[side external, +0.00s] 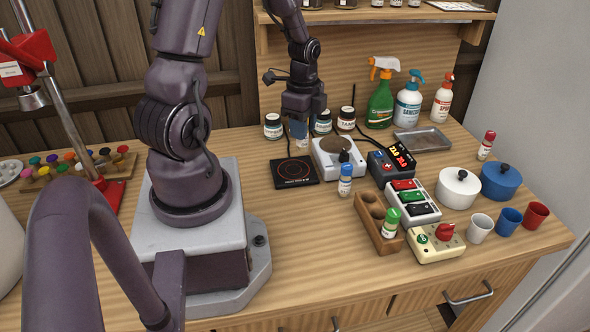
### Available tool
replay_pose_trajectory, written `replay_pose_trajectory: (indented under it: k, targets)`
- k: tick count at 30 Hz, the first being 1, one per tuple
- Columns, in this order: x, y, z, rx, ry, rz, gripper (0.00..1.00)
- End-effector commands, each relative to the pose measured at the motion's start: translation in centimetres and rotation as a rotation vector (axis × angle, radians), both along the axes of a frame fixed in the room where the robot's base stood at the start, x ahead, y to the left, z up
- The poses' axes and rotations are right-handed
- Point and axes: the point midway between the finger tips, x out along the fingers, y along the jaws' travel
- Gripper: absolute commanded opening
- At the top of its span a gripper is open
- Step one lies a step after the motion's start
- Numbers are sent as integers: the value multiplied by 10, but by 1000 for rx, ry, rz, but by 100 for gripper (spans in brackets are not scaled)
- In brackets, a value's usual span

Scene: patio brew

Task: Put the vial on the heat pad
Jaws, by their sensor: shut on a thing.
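My gripper (301,120) points down at the back of the table and is shut on a small translucent bluish vial (299,132). The fingers hide its upper part. The vial looks upright and appears above the back right edge of the heat pad (294,173), with a visible gap in the picture. The heat pad is a flat black square plate with a red ring, lying on the table with nothing on it. Other capped vials stand apart: a blue-capped one (345,182), a green-capped one (391,224) in a wooden rack (369,222), and a red-capped one (487,145).
A white device with a round plate (329,172) stands close right of the pad. Dark-lidded jars (272,126) stand behind. Spray and pump bottles (380,105), a metal tray (422,141), pots (459,190) and cups (480,227) fill the right.

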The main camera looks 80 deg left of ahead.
Motion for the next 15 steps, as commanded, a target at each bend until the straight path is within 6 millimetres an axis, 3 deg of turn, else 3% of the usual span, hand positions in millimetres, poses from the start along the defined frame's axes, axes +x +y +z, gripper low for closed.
replay_pose_trajectory:
  k: [1, 6, 15]
  targets:
    - [-7, 11, 0, 1, 0, 43, 6]
    - [-16, 30, -5, 2, -1, 108, 6]
    - [-14, 31, -43, 2, 0, 105, 6]
